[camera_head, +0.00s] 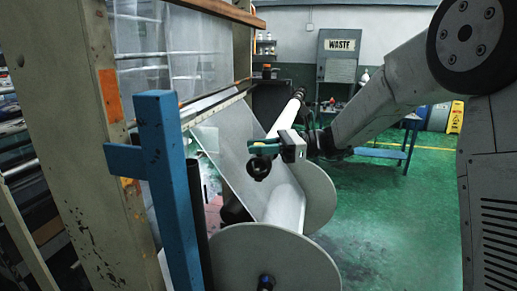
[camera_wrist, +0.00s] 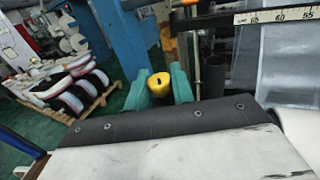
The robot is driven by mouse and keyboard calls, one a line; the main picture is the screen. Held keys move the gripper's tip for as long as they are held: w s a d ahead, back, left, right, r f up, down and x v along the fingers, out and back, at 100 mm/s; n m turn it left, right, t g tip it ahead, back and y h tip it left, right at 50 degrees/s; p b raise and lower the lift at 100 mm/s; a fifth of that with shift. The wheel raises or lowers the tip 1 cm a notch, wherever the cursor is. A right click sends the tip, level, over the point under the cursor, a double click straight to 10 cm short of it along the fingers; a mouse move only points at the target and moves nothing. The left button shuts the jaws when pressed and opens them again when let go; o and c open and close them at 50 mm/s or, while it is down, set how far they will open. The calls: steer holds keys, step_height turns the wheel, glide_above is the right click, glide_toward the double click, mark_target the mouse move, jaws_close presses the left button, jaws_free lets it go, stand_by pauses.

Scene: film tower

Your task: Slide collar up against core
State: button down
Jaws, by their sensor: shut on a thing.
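My gripper (camera_head: 263,148) reaches in from the right above a film roll. In the wrist view its teal fingers (camera_wrist: 159,86) are shut on a yellow piece (camera_wrist: 160,82) with a dark slot in its end. In the head view a black ring-like part (camera_head: 258,168) shows just under the fingers; I cannot tell whether it is the collar or joined to the yellow piece. A white core-like cylinder (camera_head: 286,205) lies between two grey discs, the near one (camera_head: 275,258) with a dark blue hub (camera_head: 266,282). I cannot clearly make out a collar against the core.
A blue post (camera_head: 170,200) and a cream machine frame (camera_head: 95,130) stand close on the left. A pale shaft (camera_head: 288,115) extends behind my gripper. Green floor (camera_head: 395,225) is open on the right. A pallet of rolls (camera_wrist: 75,95) shows in the wrist view.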

steer(key=shift+w+d, duration=0.3)
steer(key=shift+w, duration=0.5)
steer(key=shift+w+d, duration=0.3)
steer(key=shift+w, duration=0.5)
steer(key=w, duration=0.1)
steer(key=w+d, duration=0.1)
steer(key=w, duration=0.1)
steer(key=w+d, duration=0.1)
steer(key=w, duration=0.1)
steer(key=shift+w+f, duration=0.1)
steer(key=c, duration=1.1)
jaws_free()
